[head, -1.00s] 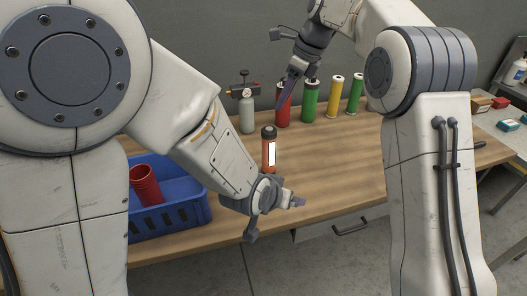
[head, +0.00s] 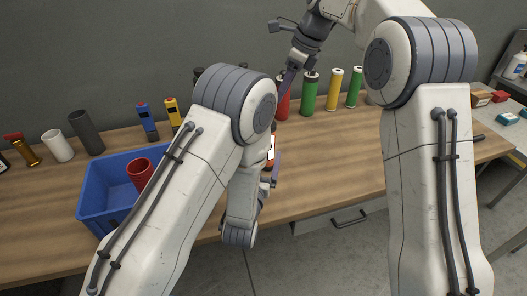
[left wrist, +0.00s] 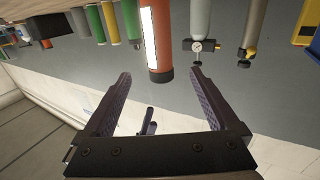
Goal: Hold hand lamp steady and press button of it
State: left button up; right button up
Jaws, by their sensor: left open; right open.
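The hand lamp, an orange cylinder with a white strip (head: 271,150), stands on the wooden table and is mostly hidden behind my left arm in the head view. In the left wrist view the lamp (left wrist: 153,38) appears upside down, its dark-capped end lying between and just beyond the fingertips. My left gripper (left wrist: 161,74) is open and empty, facing the lamp; its fingers do not visibly touch it. In the head view my left gripper (head: 270,181) shows only in part. My right gripper (head: 284,86) is open above the back of the table, in front of a red cylinder. The button cannot be made out.
A blue crate (head: 93,205) with a red cup (head: 140,172) stands at the left. Green (head: 310,97) and yellow (head: 334,92) cylinders line the back right. A grey bottle with a gauge (left wrist: 197,46) is near the lamp. The right front table is clear.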

pick_arm(q)
jog(key=w+d, duration=0.1)
jog(key=w, duration=0.9)
jog(key=shift+d, duration=0.35)
grip_shut()
pick_arm(e)
jog(key=shift+c, duration=0.3)
grip_shut()
dwell(0.7)
jog(key=shift+w+a+f+n+t, duration=0.1)
jog(key=shift+a+f+n+t, duration=0.8)
jog(key=shift+n, duration=2.1)
jog(key=shift+s+a+f+n+t, duration=0.1)
jog(key=shift+a+f+n+t, duration=0.25)
jog(key=shift+f+n+t, duration=1.9)
jog(key=shift+w+a+f+n+t, duration=0.1)
jog(key=shift+a+f+n+t, duration=0.35)
jog(key=shift+n, duration=3.3)
